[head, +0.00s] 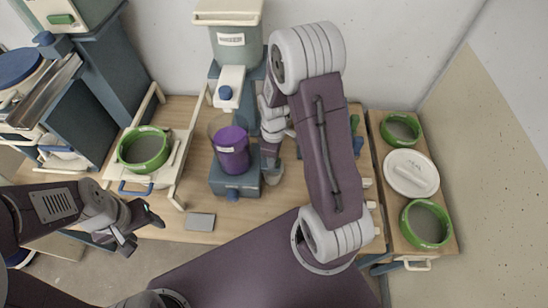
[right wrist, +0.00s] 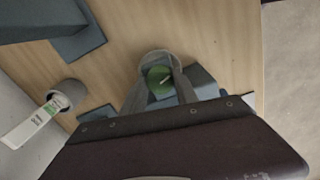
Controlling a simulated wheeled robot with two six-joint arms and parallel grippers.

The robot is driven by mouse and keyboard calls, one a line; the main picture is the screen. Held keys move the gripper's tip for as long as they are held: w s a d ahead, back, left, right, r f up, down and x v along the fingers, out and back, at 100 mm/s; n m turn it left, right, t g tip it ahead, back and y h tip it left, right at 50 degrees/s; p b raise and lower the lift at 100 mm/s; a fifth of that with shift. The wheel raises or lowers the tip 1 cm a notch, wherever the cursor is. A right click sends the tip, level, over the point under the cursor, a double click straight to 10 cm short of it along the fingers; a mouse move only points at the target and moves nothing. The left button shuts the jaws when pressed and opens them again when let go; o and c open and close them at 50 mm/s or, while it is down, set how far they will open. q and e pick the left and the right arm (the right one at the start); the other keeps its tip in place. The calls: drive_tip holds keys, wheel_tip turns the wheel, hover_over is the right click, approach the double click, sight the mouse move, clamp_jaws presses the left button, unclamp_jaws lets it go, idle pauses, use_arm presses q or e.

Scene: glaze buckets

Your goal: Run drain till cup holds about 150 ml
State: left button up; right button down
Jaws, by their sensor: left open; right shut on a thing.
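A clear vessel of purple contents (head: 232,152) with a white label stands on a blue-grey block (head: 235,183). Above and behind it is a labelled grey bucket (head: 229,45) with a white fitting and blue knob (head: 225,92). My right gripper (head: 271,150) is just right of the purple vessel, partly hidden by its own arm. In the right wrist view it is shut on a small grey-rimmed round thing, green inside with a pale line (right wrist: 159,76); I cannot tell for sure whether this is the cup. My left gripper (head: 143,232) is open and empty, low at the left. No fill level is readable.
A green ring-shaped sieve (head: 144,149) sits on a cream rack at the left. Green sieves (head: 427,224) and a white lid (head: 411,174) lie on the right bench. A grey slab (head: 200,222) lies at the table's front. The right wrist view shows a grey cylinder with a white tag (right wrist: 36,123).

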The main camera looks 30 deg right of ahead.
idle(0.4)
drive_tip(key=n+p, duration=0.1)
drive_tip(key=n, duration=0.2)
drive_tip(key=shift+r, duration=0.15)
drive_tip(key=shift+n, duration=1.1)
drive_tip(key=shift+f+n, duration=0.2)
drive_tip(key=shift+n, duration=0.8)
idle(5.0)
